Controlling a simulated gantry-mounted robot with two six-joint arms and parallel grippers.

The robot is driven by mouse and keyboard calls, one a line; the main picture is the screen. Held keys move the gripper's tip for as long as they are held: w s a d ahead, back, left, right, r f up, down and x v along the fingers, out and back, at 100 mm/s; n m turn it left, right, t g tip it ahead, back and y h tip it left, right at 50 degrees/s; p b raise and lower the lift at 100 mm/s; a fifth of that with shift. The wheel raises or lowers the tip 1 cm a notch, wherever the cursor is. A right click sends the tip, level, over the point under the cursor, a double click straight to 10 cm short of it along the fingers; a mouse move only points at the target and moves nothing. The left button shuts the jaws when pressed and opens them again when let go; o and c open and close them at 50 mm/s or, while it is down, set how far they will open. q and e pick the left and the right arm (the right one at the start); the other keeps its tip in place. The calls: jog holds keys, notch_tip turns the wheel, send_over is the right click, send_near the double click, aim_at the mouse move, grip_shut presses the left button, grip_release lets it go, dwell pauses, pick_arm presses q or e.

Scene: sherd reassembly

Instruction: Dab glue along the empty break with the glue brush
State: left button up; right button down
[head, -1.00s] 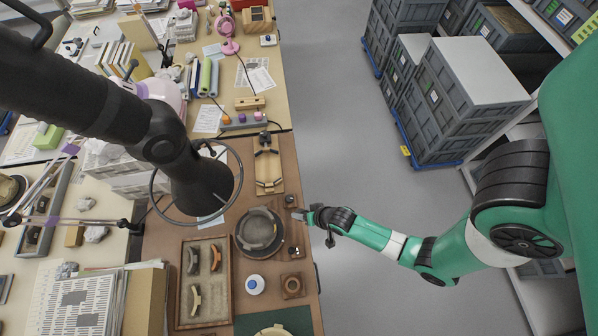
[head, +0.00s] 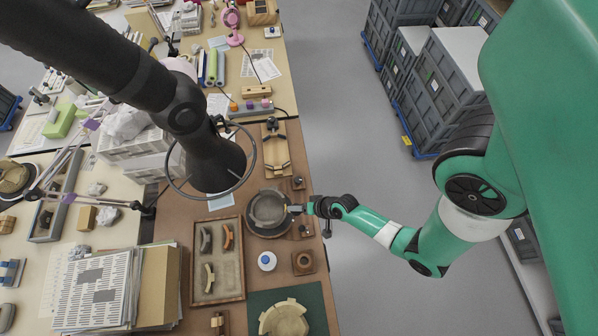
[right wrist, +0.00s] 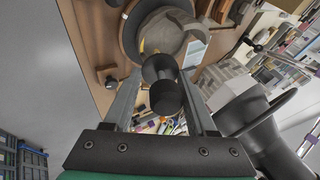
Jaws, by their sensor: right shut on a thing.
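A grey-brown broken bowl (head: 268,208) sits on a dark round turntable (head: 262,233) in the middle of the wooden bench. The bowl also shows at the top of the right wrist view (right wrist: 166,32). My right gripper (head: 294,209) is at the bowl's right edge. In the right wrist view its fingers are shut on the dark, knobbed handle of what looks like the glue brush (right wrist: 162,85). The brush tip is hidden behind the handle, so I cannot tell whether it touches the break. My left gripper is not in view.
A tray (head: 217,299) with several curved sherds lies left of the bowl. A white jar with a blue top (head: 267,261) and a holed wooden block (head: 303,262) stand in front. A black arm with a ring (head: 212,165) overhangs the left side.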

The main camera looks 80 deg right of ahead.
jog(key=shift+w+f+b, duration=1)
jog(key=shift+f+b, duration=3.2)
jog(key=shift+f, duration=0.05)
notch_tip(320, 180, up, 9)
jog(key=a+p, duration=0.3)
jog(key=p, duration=0.7)
jog(key=shift+s+r+p, duration=0.15)
jog(key=shift+r+p, duration=0.05)
jog(key=shift+p, duration=0.15)
